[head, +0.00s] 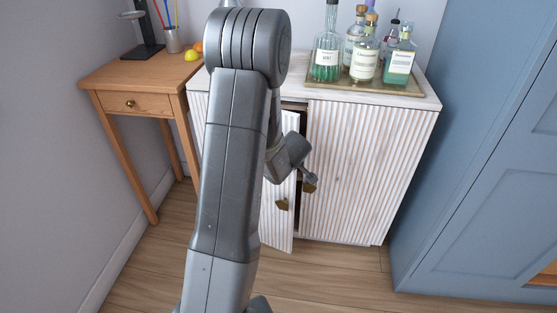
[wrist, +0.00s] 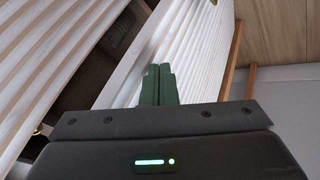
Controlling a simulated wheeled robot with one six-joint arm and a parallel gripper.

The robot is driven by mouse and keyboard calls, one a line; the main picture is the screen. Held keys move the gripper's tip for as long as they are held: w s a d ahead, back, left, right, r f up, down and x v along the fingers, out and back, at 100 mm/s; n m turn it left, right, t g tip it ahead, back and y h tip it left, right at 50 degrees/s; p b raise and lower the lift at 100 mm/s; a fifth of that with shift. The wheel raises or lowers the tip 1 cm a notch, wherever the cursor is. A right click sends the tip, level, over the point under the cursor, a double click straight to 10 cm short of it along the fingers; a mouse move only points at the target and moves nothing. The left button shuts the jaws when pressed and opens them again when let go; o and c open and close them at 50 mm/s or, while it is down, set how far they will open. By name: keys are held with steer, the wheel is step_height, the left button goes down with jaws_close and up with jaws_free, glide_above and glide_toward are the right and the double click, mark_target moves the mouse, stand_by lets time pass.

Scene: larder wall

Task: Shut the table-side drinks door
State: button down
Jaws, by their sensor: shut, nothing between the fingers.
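The drinks cabinet is white and ribbed, with two doors. Its left door (head: 277,226), on the side of the wooden table, stands ajar and carries a brass knob (head: 282,204). A dark gap shows between it and the right door (head: 350,175). My arm hides much of the left door in the head view. My gripper (head: 311,178) is in front of the cabinet near the gap. In the wrist view its dark green fingers (wrist: 159,84) are together and empty, close over the ribbed left door (wrist: 190,55). I cannot tell whether they touch it.
A tray (head: 390,92) with several bottles stands on the cabinet top. The wooden side table (head: 130,75) is at the left, with a lemon (head: 191,56) on it. A tall blue cupboard (head: 470,150) closes off the right. Wood floor (head: 345,270) in front is clear.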

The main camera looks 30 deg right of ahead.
steer(key=w+d+p, duration=0.3)
steer(key=d+p, duration=0.2)
steer(key=p, duration=0.1)
steer(key=shift+w+d, duration=0.2)
steer(key=shift+w, duration=0.15)
steer(key=shift+f, duration=0.1)
steer(key=shift+a, duration=0.1)
